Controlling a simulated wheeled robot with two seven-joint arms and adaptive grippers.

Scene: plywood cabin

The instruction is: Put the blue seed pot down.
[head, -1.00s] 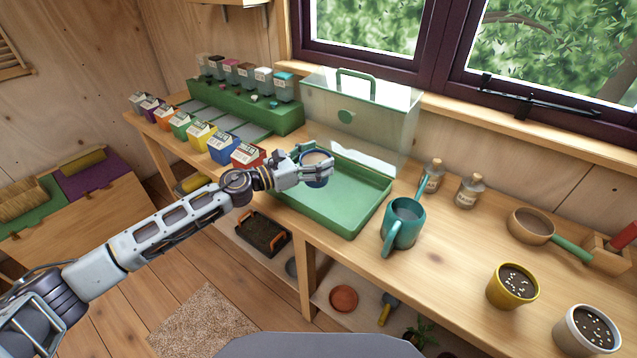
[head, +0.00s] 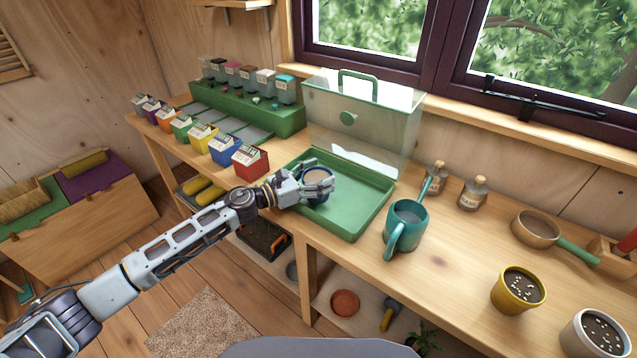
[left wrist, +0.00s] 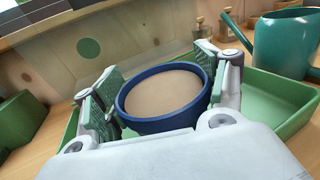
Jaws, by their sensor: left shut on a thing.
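The blue seed pot (left wrist: 165,98) is round with a dark blue rim and a tan inside; it sits upright between the fingers in the left wrist view. In the head view the pot (head: 316,176) shows small, over the left part of the green tray (head: 352,228). My left gripper (head: 318,186) is shut on the pot, with a finger at each side of it. I cannot tell whether the pot's base touches the tray floor, as the gripper hides it. My right gripper is not in view.
A teal watering mug (head: 405,228) stands just right of the tray. A clear cover with a green handle (head: 360,110) stands behind it. Several coloured seed boxes (head: 250,160) line the left. Right of the tray are two corked bottles (head: 472,192) and a yellow pot (head: 517,292).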

